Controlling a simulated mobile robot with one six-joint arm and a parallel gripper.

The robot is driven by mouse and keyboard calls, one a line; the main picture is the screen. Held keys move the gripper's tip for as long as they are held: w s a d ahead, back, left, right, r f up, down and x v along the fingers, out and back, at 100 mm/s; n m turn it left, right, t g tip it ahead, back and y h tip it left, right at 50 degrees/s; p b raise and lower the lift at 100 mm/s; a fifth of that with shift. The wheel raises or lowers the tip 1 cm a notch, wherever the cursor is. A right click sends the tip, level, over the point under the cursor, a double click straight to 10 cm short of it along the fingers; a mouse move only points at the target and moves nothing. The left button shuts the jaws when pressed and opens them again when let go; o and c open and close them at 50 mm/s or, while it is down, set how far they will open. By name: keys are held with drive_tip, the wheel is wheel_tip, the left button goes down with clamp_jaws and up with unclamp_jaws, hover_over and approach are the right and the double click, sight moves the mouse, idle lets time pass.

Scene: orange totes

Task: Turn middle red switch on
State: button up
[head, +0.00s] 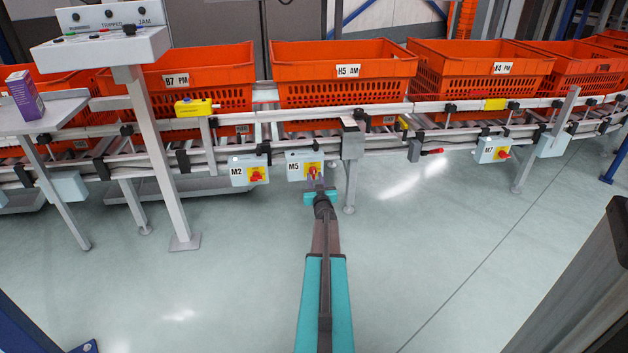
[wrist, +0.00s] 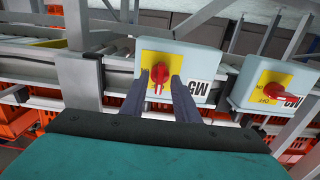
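The middle red switch (head: 313,172) is a rotary knob on a yellow plate, on the pale blue box labelled M5 (head: 294,165) below the conveyor rail. It also shows in the wrist view (wrist: 159,76), where the picture is upside down; its handle looks roughly vertical there. My gripper (head: 319,188) is in front of this box in the head view. In the wrist view my gripper (wrist: 161,85) is open, one finger on each side of the red knob, with gaps visible. I cannot tell whether the fingertips touch the yellow plate.
Box M2 (head: 240,172), with a similar red switch, is close to the left; box M7 (head: 487,151) is farther right. Orange totes (head: 345,72) stand on the conveyor above. A grey support leg (head: 351,185) is just right of M5. The floor in front is clear.

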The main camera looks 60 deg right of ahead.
drive_tip(key=shift+w+d, duration=0.4)
drive_tip(key=shift+d, duration=0.05)
clamp_jaws()
